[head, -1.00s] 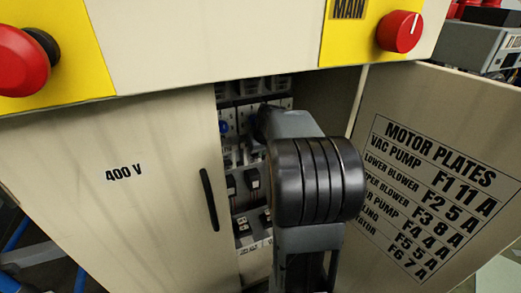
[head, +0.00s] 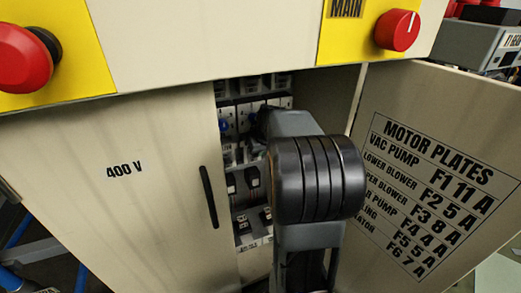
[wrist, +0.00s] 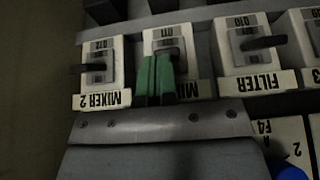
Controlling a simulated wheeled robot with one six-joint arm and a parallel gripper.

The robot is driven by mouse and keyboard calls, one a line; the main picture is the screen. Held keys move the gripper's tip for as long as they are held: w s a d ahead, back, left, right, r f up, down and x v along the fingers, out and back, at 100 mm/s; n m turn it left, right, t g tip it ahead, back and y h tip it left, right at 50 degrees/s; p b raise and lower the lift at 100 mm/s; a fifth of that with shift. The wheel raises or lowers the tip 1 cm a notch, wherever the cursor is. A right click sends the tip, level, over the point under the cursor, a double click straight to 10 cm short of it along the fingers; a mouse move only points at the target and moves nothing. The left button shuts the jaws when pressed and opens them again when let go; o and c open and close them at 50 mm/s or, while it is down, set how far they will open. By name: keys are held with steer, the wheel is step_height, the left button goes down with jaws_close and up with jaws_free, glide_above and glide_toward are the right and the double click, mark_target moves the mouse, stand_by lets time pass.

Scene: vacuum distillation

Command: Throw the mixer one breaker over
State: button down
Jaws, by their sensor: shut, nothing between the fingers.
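In the wrist view the mixer 1 breaker (wrist: 198,72) is a pale block with an upside-down label, partly covered by my gripper. My gripper (wrist: 158,80) has green fingertips that are shut together, with nothing seen between them, in front of this breaker at its toggle. The toggle is dark and mostly hidden behind the tips, so its position and any contact cannot be told. In the head view my gripper is hidden behind my arm, which reaches into the open cabinet (head: 210,195).
The mixer 2 breaker (wrist: 100,75) sits close on the left, its black toggle pointing left. The filter breaker (wrist: 255,55) sits on the right, its toggle pointing right. The door with motor plates (head: 440,150) stands open at right.

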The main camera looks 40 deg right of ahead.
steer(key=shift+s+f, duration=0.15)
steer(key=shift+f, duration=0.1)
steer(key=f, duration=0.1)
steer(key=s+f, duration=0.1)
steer(key=shift+a+f+b, duration=0.15)
steer(key=shift+f+b, duration=0.15)
steer(key=shift+b, duration=0.1)
steer(key=shift+r, duration=0.2)
steer(key=shift+r+p, duration=0.65)
steer(key=shift+p, duration=0.05)
